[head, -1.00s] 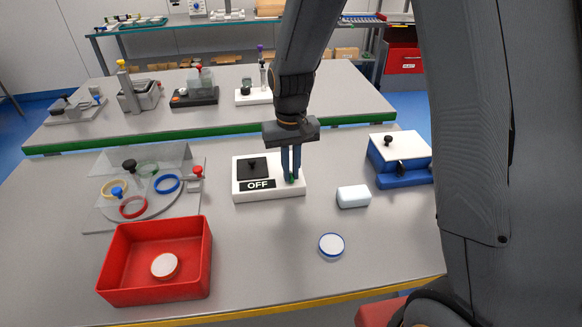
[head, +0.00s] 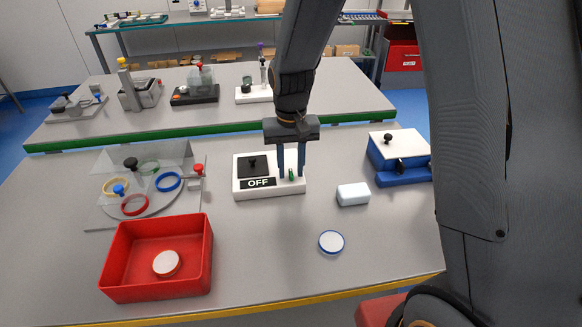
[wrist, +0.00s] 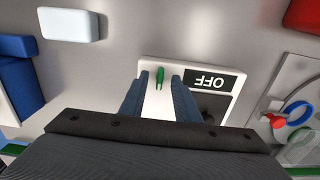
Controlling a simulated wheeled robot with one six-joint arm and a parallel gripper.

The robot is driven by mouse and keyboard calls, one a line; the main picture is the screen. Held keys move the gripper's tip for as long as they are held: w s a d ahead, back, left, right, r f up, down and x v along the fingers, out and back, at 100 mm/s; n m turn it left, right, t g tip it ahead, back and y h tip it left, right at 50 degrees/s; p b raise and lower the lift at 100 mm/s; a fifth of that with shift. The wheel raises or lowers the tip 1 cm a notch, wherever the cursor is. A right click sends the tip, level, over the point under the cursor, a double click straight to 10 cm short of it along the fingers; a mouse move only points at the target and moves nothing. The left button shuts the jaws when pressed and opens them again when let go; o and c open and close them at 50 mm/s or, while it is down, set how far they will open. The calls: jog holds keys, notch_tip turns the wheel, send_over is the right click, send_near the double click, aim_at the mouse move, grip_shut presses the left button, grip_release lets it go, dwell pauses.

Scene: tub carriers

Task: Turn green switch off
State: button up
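The green switch (head: 291,174) is a small lever on the right side of a white box, and it also shows in the wrist view (wrist: 160,76). The white switch box (head: 270,193) carries a black panel with a black knob (head: 252,166) and a black label reading OFF (head: 258,183). My gripper (head: 291,175) is open over the right part of the box. In the wrist view its two blue fingers (wrist: 160,98) are spread on either side of the lever, with gaps on both sides. The lever's tip points toward the label side.
A red bin (head: 205,262) with a white-lidded disc stands at the front left. A white block (head: 353,194), a blue-rimmed disc (head: 331,242) and a blue box with a white lid (head: 388,166) are on the right. A clear-covered ring fixture (head: 190,212) is on the left.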

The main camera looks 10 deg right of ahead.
aim_at(291, 172)
jog(key=shift+r+b, duration=0.9)
jog(key=shift+r, duration=3)
jog(key=s+d+f+t, duration=0.1)
jog(key=s+d+f, duration=0.2)
jog(key=s+d, duration=0.7)
jog(key=s, duration=0.4)
jog(key=shift+d, duration=0.15)
